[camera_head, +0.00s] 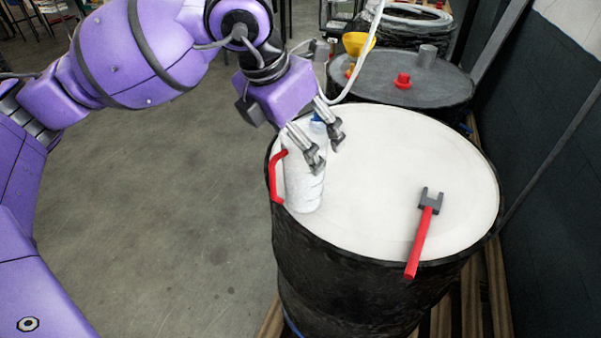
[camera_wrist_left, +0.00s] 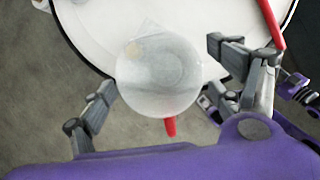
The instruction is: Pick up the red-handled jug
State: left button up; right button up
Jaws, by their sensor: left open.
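Contact cannot be told.
A red-handled tool with a grey forked head (camera_head: 425,232) lies on the drum top at right. Behind stands another dark drum (camera_head: 440,85) with a red cap (camera_head: 402,80) and a yellow funnel (camera_head: 357,43). A dark wall borders the right; floor is open at left.

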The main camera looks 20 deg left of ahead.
pick_arm(q)
jog(key=shift+c, duration=0.5)
jog(key=shift+w, duration=0.1)
jog(key=c, duration=1.6)
